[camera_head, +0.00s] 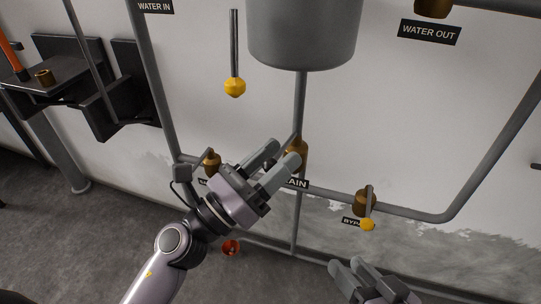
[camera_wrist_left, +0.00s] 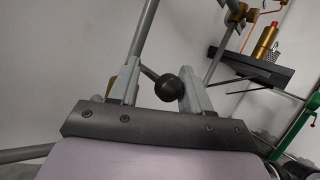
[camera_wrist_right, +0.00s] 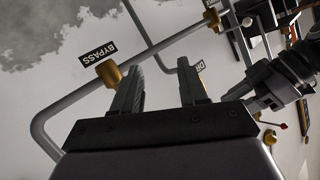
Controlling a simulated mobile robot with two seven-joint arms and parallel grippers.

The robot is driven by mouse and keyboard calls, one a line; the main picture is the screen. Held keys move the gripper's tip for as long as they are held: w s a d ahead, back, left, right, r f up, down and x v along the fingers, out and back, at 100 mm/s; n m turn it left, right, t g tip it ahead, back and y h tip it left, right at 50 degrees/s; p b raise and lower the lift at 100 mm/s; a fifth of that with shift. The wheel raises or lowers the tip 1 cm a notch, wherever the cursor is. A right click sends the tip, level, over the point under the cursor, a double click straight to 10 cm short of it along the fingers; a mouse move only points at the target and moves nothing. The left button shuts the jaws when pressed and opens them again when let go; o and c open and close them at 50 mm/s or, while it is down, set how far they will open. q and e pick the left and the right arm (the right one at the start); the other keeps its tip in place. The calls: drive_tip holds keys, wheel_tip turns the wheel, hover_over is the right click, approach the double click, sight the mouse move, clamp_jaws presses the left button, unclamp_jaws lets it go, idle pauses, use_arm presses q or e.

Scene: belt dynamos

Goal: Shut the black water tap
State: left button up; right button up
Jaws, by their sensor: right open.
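The black ball knob (camera_wrist_left: 168,88) of the tap shows in the left wrist view between the fingers of my left gripper (camera_wrist_left: 158,72), nearer the right finger. Both fingers stand apart, and whether one touches the knob I cannot tell. In the head view my left gripper (camera_head: 283,155) is in front of a brass valve body (camera_head: 300,152) on the vertical pipe, above a partly covered label ending in "AIN". The gripper hides the black knob there. My right gripper (camera_head: 352,267) is open and empty at the bottom, below the bypass valve; it also shows in the right wrist view (camera_wrist_right: 160,70).
The bypass valve (camera_head: 365,203) has a yellow knob. Another brass valve (camera_head: 211,161) sits left of my left gripper. A yellow-tipped rod (camera_head: 235,86) hangs beside the grey tank (camera_head: 303,32). A black shelf (camera_head: 50,85) is at the left. Pipes run along the wall.

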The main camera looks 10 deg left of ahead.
use_arm(q)
drive_tip(key=shift+a, duration=0.1)
drive_tip(key=b+v, duration=0.2)
drive_tip(key=v, duration=0.5)
use_arm(e)
drive_tip(key=shift+s+d+n+t, duration=0.1)
drive_tip(key=shift+d+n+t, duration=0.2)
drive_tip(key=shift+d, duration=0.15)
